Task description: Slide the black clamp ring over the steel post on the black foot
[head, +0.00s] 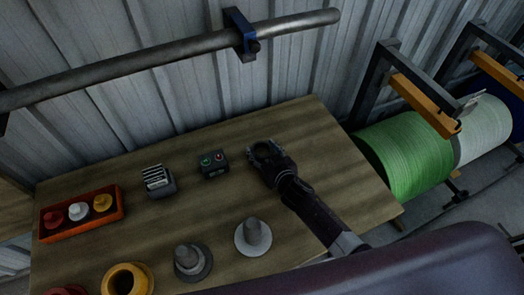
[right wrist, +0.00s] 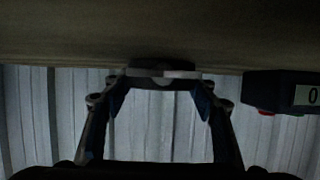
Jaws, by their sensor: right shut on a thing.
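My right gripper (head: 266,156) is over the right part of the wooden table, to the right of the small control box. In the right wrist view its fingers (right wrist: 160,80) are closed on a small dark piece with a pale edge, which I take to be the black clamp ring (right wrist: 150,64). The piece is close to the tabletop; whether it touches is unclear. A grey post on a dark round foot (head: 192,263) stands upright near the table's front edge, to the left of and nearer than the gripper. It seems to be the steel post, with no ring visible around it. My left gripper is not seen.
A paler grey cone-like piece (head: 254,237) stands between the post and my right arm. The control box (head: 213,164), a slotted holder (head: 158,181), a red tray (head: 82,213) and a yellow ring-shaped piece (head: 128,279) are on the table (head: 320,150). A green roll (head: 405,155) is at right.

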